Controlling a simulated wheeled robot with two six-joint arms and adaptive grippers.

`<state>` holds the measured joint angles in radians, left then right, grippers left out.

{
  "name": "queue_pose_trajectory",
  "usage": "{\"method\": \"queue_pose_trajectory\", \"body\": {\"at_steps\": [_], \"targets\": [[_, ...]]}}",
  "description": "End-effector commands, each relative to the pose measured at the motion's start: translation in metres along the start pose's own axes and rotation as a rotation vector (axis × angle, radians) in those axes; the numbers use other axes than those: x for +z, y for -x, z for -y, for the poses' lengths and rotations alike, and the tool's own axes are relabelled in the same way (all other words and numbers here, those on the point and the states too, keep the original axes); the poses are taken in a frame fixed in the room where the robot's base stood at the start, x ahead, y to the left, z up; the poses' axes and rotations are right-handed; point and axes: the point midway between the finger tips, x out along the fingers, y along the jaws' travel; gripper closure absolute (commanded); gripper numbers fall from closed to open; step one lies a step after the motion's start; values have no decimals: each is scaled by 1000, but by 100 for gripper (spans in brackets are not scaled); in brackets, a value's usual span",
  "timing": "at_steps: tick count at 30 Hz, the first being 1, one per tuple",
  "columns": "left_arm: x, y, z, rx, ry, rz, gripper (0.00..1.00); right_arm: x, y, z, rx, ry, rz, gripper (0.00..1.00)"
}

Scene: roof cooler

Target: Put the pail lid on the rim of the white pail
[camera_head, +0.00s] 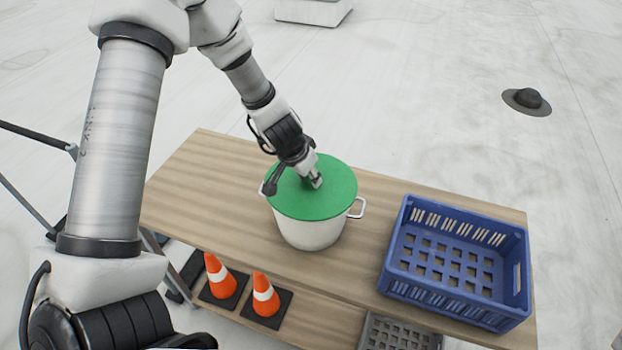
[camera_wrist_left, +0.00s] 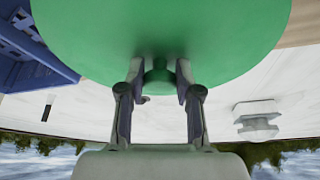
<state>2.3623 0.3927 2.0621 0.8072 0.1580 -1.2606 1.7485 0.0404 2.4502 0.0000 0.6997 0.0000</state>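The green pail lid (camera_head: 305,207) lies flat over the top of the white pail (camera_head: 310,236), covering its opening. The lid looks level and roughly centred; its edge hides the rim. The pail stands on the wooden table, with a handle showing at its right side. My left gripper (camera_head: 294,183) is down at the top of the lid. In the left wrist view its two fingers (camera_wrist_left: 159,82) stand either side of the lid's green knob (camera_wrist_left: 158,76), with small gaps between fingers and knob. The lid (camera_wrist_left: 160,30) fills the top of that view. My right gripper is not in view.
A blue crate (camera_head: 518,250), empty, stands on the table (camera_head: 190,190) right of the pail. Two orange cones (camera_head: 219,275) (camera_head: 265,296) and a grey crate (camera_head: 400,335) sit lower, at the near side. The table left of the pail is clear.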

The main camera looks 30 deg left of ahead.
Motion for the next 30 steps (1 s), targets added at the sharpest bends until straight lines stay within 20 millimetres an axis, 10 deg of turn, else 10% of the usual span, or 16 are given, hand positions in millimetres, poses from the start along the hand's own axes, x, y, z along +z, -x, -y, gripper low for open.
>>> {"method": "queue_pose_trajectory", "body": {"at_steps": [3, 4, 6, 17, 30], "targets": [[0, 1, 0, 1, 0, 2, 100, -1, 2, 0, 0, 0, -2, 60], [0, 1, 0, 1, 0, 3, 63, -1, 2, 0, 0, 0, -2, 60], [1, 1, 0, 1, 0, 3, 42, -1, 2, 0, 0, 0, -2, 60], [-1, 8, 0, 0, 1, 1, 42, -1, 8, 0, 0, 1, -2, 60], [-3, 110, 0, 2, 2, 1, 42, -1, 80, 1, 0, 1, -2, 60]]}}
